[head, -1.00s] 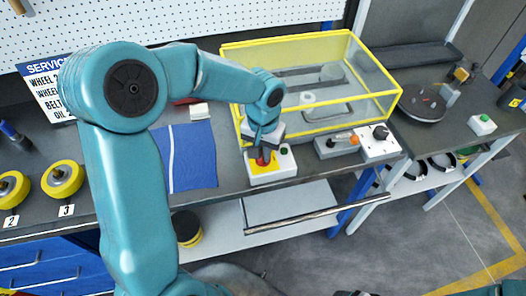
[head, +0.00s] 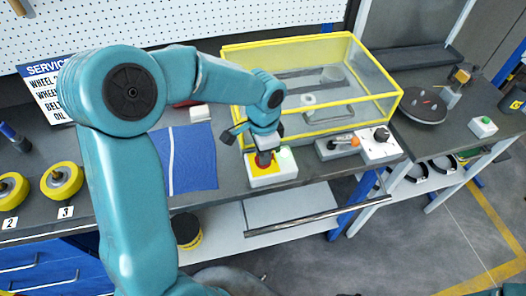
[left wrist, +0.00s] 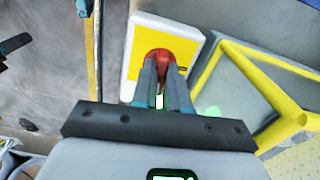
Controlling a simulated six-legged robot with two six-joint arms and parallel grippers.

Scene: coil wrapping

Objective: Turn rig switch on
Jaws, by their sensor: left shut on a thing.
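The switch is a white box with a yellow plate and a red knob. In the head view, the white switch box (head: 272,181) sits at the bench front edge, before the yellow-framed rig (head: 345,118). My left gripper (head: 264,160) points down at it and is shut on the red knob. In the left wrist view, the fingers (left wrist: 160,65) close on both sides of the red knob (left wrist: 159,52), hiding part of it. A green lamp (head: 286,159) beside the knob looks bright; a green glow also shows in the left wrist view. My right gripper is not in view.
A blue mat (head: 192,158) lies to the left. Yellow wheels (head: 62,181) stand farther left. The rig frame is close behind my gripper.

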